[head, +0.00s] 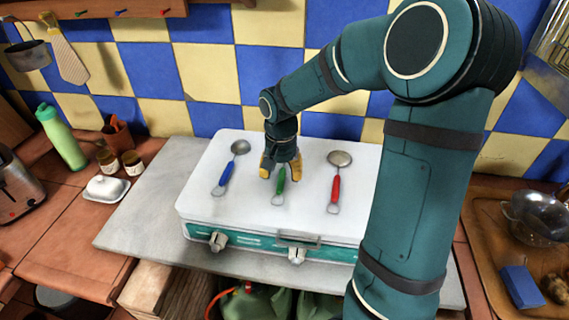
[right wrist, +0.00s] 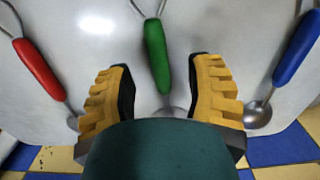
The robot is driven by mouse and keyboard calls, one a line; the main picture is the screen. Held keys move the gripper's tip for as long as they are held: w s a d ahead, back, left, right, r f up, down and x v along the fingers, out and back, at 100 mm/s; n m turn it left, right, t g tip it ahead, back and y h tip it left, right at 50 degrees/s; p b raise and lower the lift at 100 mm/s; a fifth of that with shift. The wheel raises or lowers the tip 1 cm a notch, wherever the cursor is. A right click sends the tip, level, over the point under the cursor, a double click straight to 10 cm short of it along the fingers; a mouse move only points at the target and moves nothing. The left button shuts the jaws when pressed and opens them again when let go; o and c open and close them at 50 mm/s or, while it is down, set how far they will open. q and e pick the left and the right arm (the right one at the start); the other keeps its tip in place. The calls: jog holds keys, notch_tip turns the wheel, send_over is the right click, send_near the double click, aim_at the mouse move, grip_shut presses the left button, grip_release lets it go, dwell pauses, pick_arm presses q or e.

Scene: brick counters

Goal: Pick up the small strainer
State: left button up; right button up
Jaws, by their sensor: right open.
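Three utensils lie on a white case (head: 215,205). The green-handled one (head: 279,187) is in the middle; its head is hidden by my gripper in the head view and mostly hidden in the right wrist view, so I cannot tell its type. The red-handled one (head: 335,188) to the right has a flat round head. The blue-handled one (head: 225,175) to the left has a rounded bowl. My right gripper (head: 281,174) is open above the green-handled utensil. In the right wrist view its fingers stand either side of the green handle (right wrist: 156,55), apart from it.
The case rests on a grey counter slab (head: 130,225) against a checkered tile wall. A green bottle (head: 60,138), small jars and a white butter dish (head: 107,188) stand at left. A wooden tray (head: 490,240) with a metal colander (head: 540,215) is at right.

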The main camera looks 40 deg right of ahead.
aim_at(281, 177)
jog(key=shift+f, duration=0.95)
grip_shut()
notch_tip(281, 177, up, 10)
jog(key=p, duration=0.2)
